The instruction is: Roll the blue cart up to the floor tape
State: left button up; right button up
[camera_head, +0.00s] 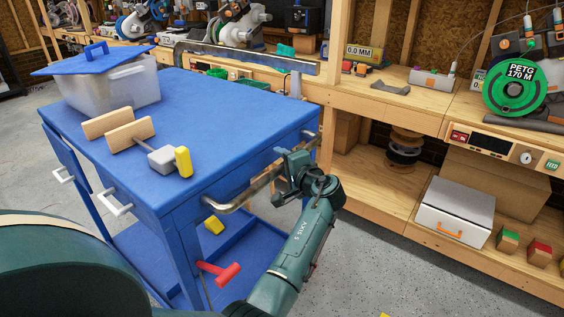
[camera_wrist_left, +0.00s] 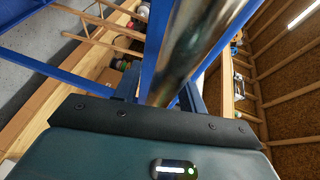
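The blue cart (camera_head: 225,98) stands at the left and middle of the head view, beside the wooden workbench. Its metal handle bar (camera_head: 238,199) runs along the near right side. My left gripper (camera_head: 290,172) is at this bar, towards its far end. In the left wrist view the bar (camera_wrist_left: 185,50) passes between the two fingers (camera_wrist_left: 163,93), which appear shut on it. A small yellow patch (camera_head: 384,315) shows on the floor at the bottom edge; I cannot tell if it is the floor tape. My right gripper is not in view.
On the cart are a lidded bin (camera_head: 110,85) and a mallet (camera_head: 165,158); a red-handled tool (camera_head: 220,272) lies on its lower shelf. The workbench (camera_head: 400,108) borders the right side, with a white box (camera_head: 455,212) on its low shelf. Grey floor (camera_head: 365,260) is open between.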

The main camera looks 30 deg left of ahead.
pick_arm(q)
grip_shut()
jog(key=shift+d+f, duration=0.1)
jog(key=shift+d, duration=0.05)
dwell(0.4)
